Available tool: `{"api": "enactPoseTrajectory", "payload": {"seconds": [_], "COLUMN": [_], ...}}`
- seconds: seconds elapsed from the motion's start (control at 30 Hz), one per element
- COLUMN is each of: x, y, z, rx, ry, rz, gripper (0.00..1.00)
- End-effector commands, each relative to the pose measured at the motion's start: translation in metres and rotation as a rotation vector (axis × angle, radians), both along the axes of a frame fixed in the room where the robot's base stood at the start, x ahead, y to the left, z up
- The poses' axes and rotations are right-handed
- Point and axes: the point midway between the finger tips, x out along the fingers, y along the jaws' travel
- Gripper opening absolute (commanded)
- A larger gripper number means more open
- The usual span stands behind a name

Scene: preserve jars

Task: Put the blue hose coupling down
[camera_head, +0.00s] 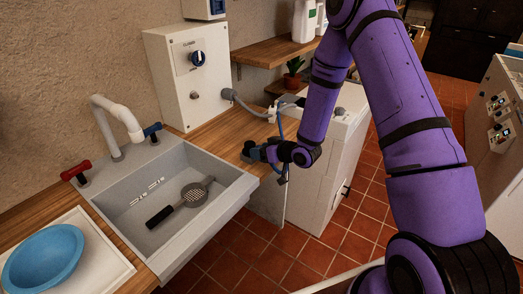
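My gripper (252,151) is at the end of my purple arm, low over the wooden counter (214,131), just right of the sink. Its fingers point left and are small and dark, so I cannot tell whether they are open or shut. I cannot make out a separate blue coupling between them. A grey hose (250,107) runs from the wall box toward a pale fitting (286,108) above the white machine.
The grey sink (128,209) holds a strainer with a black handle (180,204). A blue bowl (43,258) sits on a white tray (107,266) at lower left. The wall box (190,78) has a blue knob. A white machine (319,180) stands right of the counter.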

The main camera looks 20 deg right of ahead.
Motion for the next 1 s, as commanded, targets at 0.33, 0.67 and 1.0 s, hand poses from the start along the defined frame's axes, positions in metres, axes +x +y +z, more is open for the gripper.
{"api": "enactPoseTrajectory", "payload": {"seconds": [0.33,0.67,1.0], "x": [0.0,-0.02,-0.07], "y": [0.0,-0.016,-0.052], "z": [0.001,0.023,0.048], "rx": [0.0,-0.001,0.0], "ry": [0.0,0.002,0.0], "rz": [0.0,-0.004,-0.003], "gripper": [0.73,0.73,0.73]}}
